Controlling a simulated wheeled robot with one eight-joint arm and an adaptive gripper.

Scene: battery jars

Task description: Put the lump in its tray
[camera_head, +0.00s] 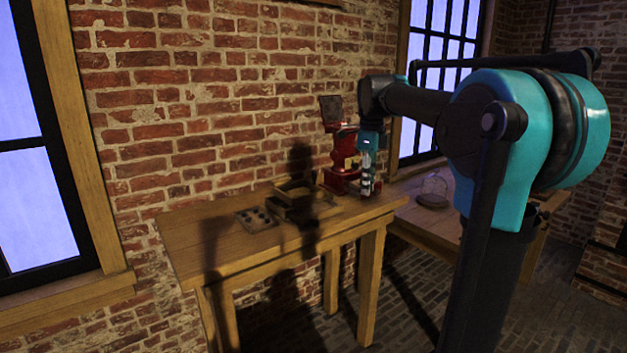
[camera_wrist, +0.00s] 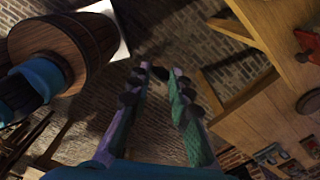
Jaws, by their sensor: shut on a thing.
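My gripper (camera_head: 367,188) hangs pointing down near the right end of the wooden table, in front of a red machine. In the wrist view its fingers (camera_wrist: 160,74) close in on a small dark piece between their tips, which looks like the lump (camera_wrist: 160,73); it is too small and dark to make out well. On the table, left of the gripper, are a shallow wooden tray (camera_head: 283,210) and a flat dark tray with round hollows (camera_head: 256,219). I cannot tell which one is the lump's tray.
The red machine (camera_head: 340,181) stands at the back of the table, close to the gripper. A glass dome (camera_head: 434,190) stands on a lower table at the right. The table's left part (camera_head: 195,240) is bare. A brick wall rises behind it.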

